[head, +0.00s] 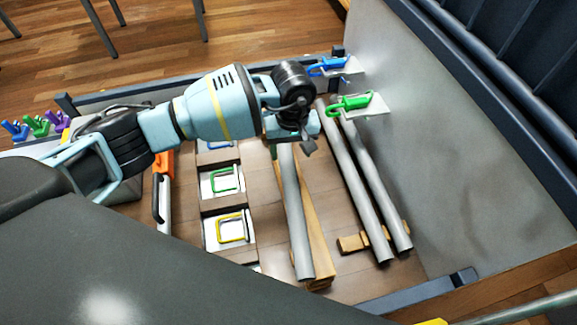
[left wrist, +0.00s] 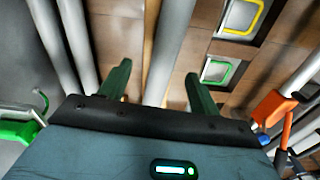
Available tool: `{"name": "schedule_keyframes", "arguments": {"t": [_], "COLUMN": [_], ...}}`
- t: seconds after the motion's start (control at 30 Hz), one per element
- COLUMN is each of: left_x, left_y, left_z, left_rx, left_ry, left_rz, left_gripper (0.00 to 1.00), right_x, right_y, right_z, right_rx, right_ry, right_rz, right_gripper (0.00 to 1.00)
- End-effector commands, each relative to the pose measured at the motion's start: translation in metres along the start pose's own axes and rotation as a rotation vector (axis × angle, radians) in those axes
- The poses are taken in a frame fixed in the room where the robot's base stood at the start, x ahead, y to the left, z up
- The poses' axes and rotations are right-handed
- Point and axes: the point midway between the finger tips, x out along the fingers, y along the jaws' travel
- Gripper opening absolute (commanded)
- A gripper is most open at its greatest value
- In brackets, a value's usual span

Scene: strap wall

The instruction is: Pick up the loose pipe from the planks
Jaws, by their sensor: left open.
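The loose pipe (head: 297,225) is a grey tube lying lengthwise along a wooden plank (head: 318,245) on the wooden bed. My left gripper (head: 290,146) is over the far end of this pipe and hides that end in the head view. In the left wrist view, the green fingers of the left gripper (left wrist: 158,72) are spread apart. The pipe (left wrist: 170,45) runs through the gap between them, and I see no finger closed on it. Whether the fingers reach down beside it is unclear. My right gripper is not in view.
Two more grey pipes (head: 351,175) lie side by side to the right on a wooden block (head: 352,243). A blue hook (head: 328,66) and a green hook (head: 350,103) stick out from the grey wall (head: 450,150). White plates with coloured loops (head: 232,228) lie left.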

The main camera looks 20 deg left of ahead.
Motion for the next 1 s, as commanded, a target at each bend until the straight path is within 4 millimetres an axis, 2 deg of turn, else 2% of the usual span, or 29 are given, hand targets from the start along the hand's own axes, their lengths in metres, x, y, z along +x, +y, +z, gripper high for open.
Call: {"name": "schedule_keyframes", "arguments": {"t": [0.1,0.27,0.5,0.63,0.93,1.0], "left_x": [0.011,0.014,0.045,0.059,0.063,0.063], "left_y": [0.0,-0.001,-0.009,-0.007,-0.008,-0.008], "left_z": [0.001,0.0,-0.001,-0.001,-0.002,-0.002], "left_rx": [0.0,-0.001,-0.003,-0.002,-0.001,-0.001], "left_ry": [-0.002,-0.002,-0.005,-0.003,-0.002,-0.002], "left_rz": [0.0,0.001,-0.001,0.002,0.001,0.001], "left_gripper": [0.63,0.63,0.63,0.63,0.63,0.56], "right_x": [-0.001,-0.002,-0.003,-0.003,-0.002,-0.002], "right_y": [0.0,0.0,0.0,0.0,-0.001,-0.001], "right_z": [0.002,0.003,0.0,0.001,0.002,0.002], "right_rx": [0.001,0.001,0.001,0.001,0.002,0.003], "right_ry": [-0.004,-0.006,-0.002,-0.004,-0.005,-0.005], "right_rz": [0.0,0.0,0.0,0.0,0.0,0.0], "right_gripper": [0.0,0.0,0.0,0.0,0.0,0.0]}}
